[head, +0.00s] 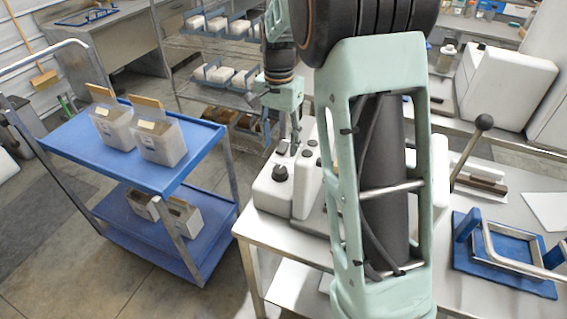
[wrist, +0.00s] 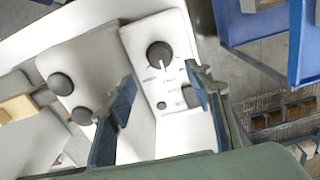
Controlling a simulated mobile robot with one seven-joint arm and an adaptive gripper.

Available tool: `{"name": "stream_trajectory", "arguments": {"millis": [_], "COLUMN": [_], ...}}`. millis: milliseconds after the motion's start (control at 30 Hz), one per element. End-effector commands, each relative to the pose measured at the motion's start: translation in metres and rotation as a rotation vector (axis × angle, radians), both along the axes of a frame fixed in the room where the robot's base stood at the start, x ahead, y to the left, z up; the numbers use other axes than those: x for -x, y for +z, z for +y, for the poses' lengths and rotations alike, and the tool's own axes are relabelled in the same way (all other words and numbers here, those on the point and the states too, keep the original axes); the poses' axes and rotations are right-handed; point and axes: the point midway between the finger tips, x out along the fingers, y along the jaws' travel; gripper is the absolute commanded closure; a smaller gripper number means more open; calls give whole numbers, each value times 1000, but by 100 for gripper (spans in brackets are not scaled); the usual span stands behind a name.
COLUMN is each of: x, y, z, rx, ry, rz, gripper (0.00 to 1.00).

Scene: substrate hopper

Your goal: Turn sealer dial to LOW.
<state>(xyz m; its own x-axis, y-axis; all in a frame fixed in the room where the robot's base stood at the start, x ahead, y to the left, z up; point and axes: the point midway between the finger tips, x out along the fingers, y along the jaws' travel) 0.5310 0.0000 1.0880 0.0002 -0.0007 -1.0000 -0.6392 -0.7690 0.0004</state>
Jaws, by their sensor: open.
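The sealer (head: 272,193) is a white box at the left end of the steel bench. Its round black dial (wrist: 160,55) sits on a white panel with small printed marks too blurred to read. A white pointer line on the dial points down and slightly right in the wrist view. The dial also shows in the head view (head: 280,173). My gripper (wrist: 161,78) is open and empty over the panel, its two fingertips to either side just below the dial in the wrist view, apart from it. In the head view my gripper (head: 289,148) is just behind the dial.
Two other black knobs (wrist: 71,100) sit on the neighbouring white housing. A small black button (wrist: 161,105) is below the dial. A blue cart (head: 75,153) with bins stands left. A lever with a black ball (head: 484,122) and a blue fixture (head: 478,262) are right.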

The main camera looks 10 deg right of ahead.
Motion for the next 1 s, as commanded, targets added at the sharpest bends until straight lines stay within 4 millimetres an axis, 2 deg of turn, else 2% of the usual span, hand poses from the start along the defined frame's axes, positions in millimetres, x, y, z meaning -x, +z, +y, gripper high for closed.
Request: {"name": "stream_trajectory", "arguments": {"millis": [300, 500, 867, 1000], "x": [2, 1, 1, 0], "y": [-60, -84, -92, -91], "z": [0, 0, 0, 0], "rx": [-1, -1, -1, -1], "ry": [-2, -1, -1, 0], "rz": [4, 2, 0, 0], "gripper": [53, 53, 53, 65]}}
